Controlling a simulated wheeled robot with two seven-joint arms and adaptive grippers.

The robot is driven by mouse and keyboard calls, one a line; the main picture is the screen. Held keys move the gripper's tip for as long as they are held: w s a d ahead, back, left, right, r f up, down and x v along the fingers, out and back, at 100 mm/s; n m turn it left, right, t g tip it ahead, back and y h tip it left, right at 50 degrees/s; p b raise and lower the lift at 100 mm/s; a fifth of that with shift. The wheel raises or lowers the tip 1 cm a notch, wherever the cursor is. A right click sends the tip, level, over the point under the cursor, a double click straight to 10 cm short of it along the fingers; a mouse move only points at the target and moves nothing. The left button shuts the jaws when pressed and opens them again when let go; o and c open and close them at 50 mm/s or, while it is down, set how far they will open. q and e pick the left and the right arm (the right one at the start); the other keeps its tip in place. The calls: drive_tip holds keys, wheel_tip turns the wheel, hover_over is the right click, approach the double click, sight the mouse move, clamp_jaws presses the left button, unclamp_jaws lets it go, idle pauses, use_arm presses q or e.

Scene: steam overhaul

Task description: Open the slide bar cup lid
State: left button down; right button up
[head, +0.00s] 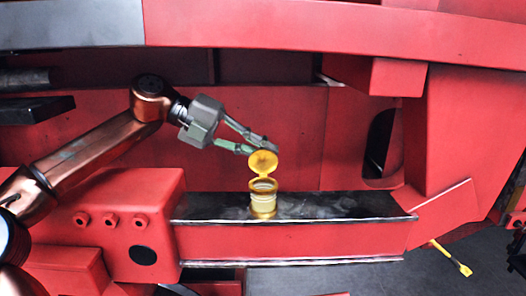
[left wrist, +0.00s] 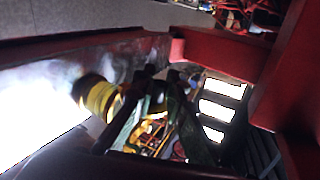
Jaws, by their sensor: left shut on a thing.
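The yellow slide bar cup (head: 263,204) stands on the dark top of the slide bar (head: 340,205). Its round yellow lid (head: 263,162) stands raised above the rim at the back, with its face toward the head camera, so the cup's mouth shows open. My left gripper (head: 268,148) reaches in from the upper left, its fingertips shut on the lid's upper edge. In the left wrist view the yellow cup (left wrist: 99,97) is left of the fingers (left wrist: 158,76); the lid is hard to make out there. My right gripper is not in view.
A red block with bolts (head: 110,222) stands left of the slide bar. A red frame wall (head: 300,120) is behind, and a red upright (head: 460,130) with a dark opening is at the right. A yellow tool (head: 452,258) lies on the grey floor.

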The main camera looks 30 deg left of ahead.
use_arm(q)
drive_tip(key=shift+w+a+f, duration=0.1)
idle(0.3)
drive_tip(key=c, duration=1.9)
unclamp_jaws()
drive_tip(key=shift+c, duration=0.2)
drive_tip(key=v, duration=1.2)
drive_tip(key=shift+w, duration=0.1)
